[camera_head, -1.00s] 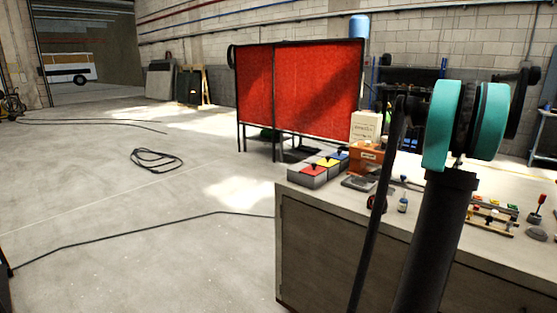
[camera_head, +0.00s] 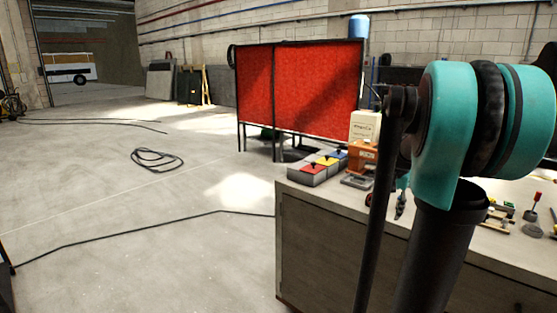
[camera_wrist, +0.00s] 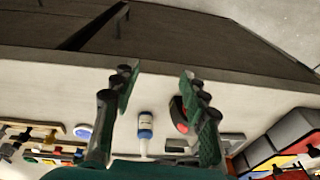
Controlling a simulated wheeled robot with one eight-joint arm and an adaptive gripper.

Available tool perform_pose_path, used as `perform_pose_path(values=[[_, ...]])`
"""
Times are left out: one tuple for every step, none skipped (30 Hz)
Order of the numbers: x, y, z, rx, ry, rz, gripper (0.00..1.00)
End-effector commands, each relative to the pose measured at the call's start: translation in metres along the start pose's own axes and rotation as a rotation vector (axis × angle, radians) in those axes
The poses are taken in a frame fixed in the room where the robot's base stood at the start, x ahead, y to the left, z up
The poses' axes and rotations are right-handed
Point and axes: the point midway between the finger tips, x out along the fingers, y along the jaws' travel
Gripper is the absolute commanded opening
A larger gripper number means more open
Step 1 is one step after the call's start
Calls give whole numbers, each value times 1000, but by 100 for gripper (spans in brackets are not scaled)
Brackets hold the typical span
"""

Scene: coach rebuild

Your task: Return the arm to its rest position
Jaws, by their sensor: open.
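My gripper (camera_wrist: 158,82) shows in the wrist view with its two dark fingers spread wide and nothing between their tips. It hangs over the workbench (camera_wrist: 60,92), facing its front edge. A small bottle with a blue band (camera_wrist: 145,125) and a red and black round item (camera_wrist: 180,114) lie in view between and beside the fingers; neither appears held. In the head view my arm is folded up large at the right, over the workbench (camera_head: 330,215). A small teal and dark part of my gripper (camera_head: 402,200) shows just behind the arm link.
A red welding screen (camera_head: 300,90) stands behind. The floor at left is open, with a coiled cable (camera_head: 157,159).

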Motion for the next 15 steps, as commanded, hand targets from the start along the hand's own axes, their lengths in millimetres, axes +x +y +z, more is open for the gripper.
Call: perform_pose_path(values=[[15,-8,37,-88,16,-16,44],[23,-11,56,-139,29,-25,44],[34,-13,82,-207,43,-37,44],[42,-14,101,-258,56,-47,44],[51,-14,120,-308,67,-55,44],[61,-13,144,-373,83,-68,44],[69,-11,162,-420,94,-76,44],[76,-9,179,-464,106,-84,44],[85,-5,200,-519,119,-94,44],[92,-2,214,-557,129,-101,44],[97,1,226,-591,139,-107,44],[104,5,241,-631,149,-114,44],[108,8,250,-658,156,-119,44],[112,10,258,-679,163,-123,44],[116,13,266,-704,170,-127,44]])
